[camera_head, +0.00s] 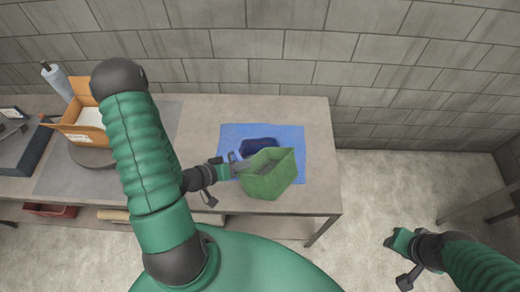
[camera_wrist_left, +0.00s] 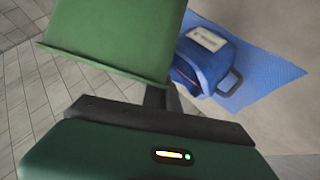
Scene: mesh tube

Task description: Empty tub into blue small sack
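A green tub (camera_head: 270,182) is at the front right of the table, in front of the blue sack and overlapping it in the head view. It looks tilted. My left gripper (camera_head: 240,166) is shut on the tub's left rim. The tub (camera_wrist_left: 110,38) fills the upper left of the left wrist view; its inside and contents cannot be made out. The small dark blue sack (camera_head: 256,145) sits on a blue mat (camera_head: 232,133). In the left wrist view the sack (camera_wrist_left: 206,68) shows a white label and a handle. My right gripper (camera_head: 397,244) is off the table's right side, apart from everything; its fingers are unclear.
The table (camera_head: 205,120) has free room left of the mat. A cardboard box (camera_head: 85,118) stands at the far left, with a bottle (camera_head: 57,80) behind it and a dark tray (camera_head: 22,150) beside it. A block wall (camera_head: 300,45) runs along the back.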

